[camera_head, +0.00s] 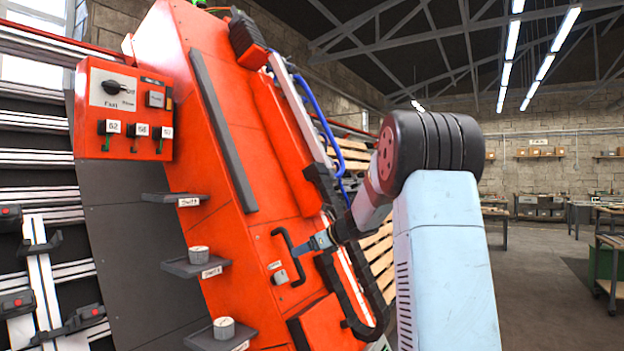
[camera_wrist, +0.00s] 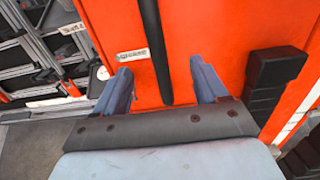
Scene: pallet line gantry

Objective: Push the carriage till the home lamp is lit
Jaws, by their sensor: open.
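The carriage appears to be the tall orange housing (camera_head: 222,130), which looks tilted in the head view. A dark bar handle (camera_head: 293,254) is on its lower part. My gripper (camera_head: 314,242) is at this handle, and its fingers are open. In the wrist view, the dark bar (camera_wrist: 155,45) runs between the two spread fingers of my gripper (camera_wrist: 160,78). I cannot tell whether either finger touches it. A small green piece (camera_head: 199,3) shows at the top edge of the head view. I cannot tell whether it is the home lamp or lit.
An orange control box (camera_head: 122,110) with a knob and several tagged switches is at the upper left. Small dark shelves (camera_head: 196,268) jut from the housing's left side, two bearing round pieces. Slatted pallets (camera_head: 377,250) stand behind. Open floor (camera_head: 545,290) lies at the right.

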